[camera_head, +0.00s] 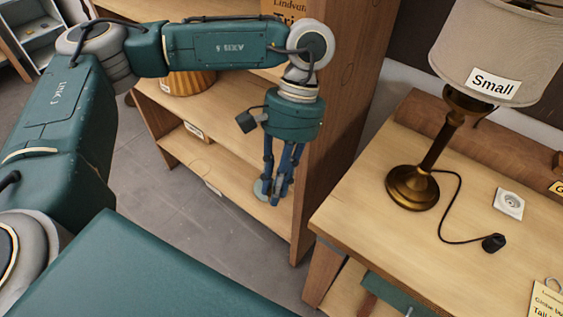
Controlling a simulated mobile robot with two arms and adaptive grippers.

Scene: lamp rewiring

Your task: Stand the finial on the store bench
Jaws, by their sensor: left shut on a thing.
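My left gripper (274,198) points down in front of the wooden shelf unit, left of the bench. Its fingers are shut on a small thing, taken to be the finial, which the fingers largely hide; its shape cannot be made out. A small pale round piece shows beside the fingertips. The wooden bench (345,215) at the right carries a lamp. No label in view tells whether it is the store bench. My right gripper is not in view.
The brass lamp (412,187) has a shade labelled "Small" (493,85). Its cord ends in a black plug (494,243) near a white socket (509,203). The shelf unit (225,128) holds a ribbed amber shade (188,82). The bench's front left is bare.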

